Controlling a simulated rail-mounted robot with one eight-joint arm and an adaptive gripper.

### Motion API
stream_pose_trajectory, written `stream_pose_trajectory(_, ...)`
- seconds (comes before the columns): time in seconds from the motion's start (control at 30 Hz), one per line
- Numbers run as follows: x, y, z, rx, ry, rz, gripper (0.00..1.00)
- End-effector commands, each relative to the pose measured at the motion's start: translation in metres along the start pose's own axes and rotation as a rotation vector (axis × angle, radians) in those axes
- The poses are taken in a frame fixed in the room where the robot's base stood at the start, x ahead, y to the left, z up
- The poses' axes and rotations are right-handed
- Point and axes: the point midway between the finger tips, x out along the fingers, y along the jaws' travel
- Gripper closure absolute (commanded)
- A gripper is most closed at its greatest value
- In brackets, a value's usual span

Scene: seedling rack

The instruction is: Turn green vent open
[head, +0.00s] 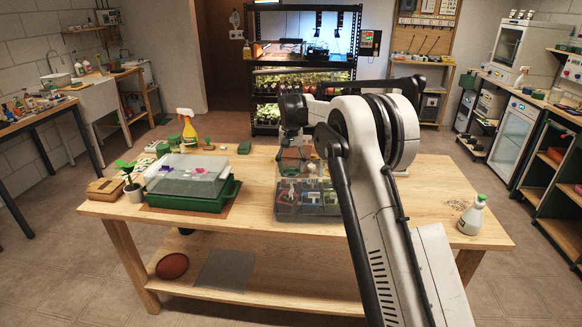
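My gripper (292,157) hangs over the left part of a clear-lidded box (328,209) in the middle of the table. Its fingers are small and dark here, and I cannot tell how far apart they are. A small green piece (290,172), perhaps the green vent, shows on the lid just below the fingers. I cannot tell whether they touch it or how it is turned. Coloured items show through the box. To the left, a green tray (190,204) bears a clear lid (172,184) with purple and pink pieces on top.
A yellow spray bottle (188,130) stands behind the green tray. A potted seedling (133,190) and a brown box (105,189) are at the table's left end. My arm hides the table's middle right.

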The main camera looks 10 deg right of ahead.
Motion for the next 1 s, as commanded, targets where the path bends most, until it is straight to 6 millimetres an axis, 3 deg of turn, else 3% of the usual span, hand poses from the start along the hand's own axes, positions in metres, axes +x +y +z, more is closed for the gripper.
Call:
stream_pose_trajectory(0.2, -0.002, 0.000, 0.000, 0.000, 0.000, 0.000, 0.54)
stream_pose_trajectory(0.33, -0.013, 0.000, 0.000, 0.000, 0.000, 0.000, 0.54)
stream_pose_trajectory(0.7, -0.083, 0.000, 0.000, 0.000, 0.000, 0.000, 0.54)
stream_pose_trajectory(1.0, -0.117, 0.000, 0.000, 0.000, 0.000, 0.000, 0.54)
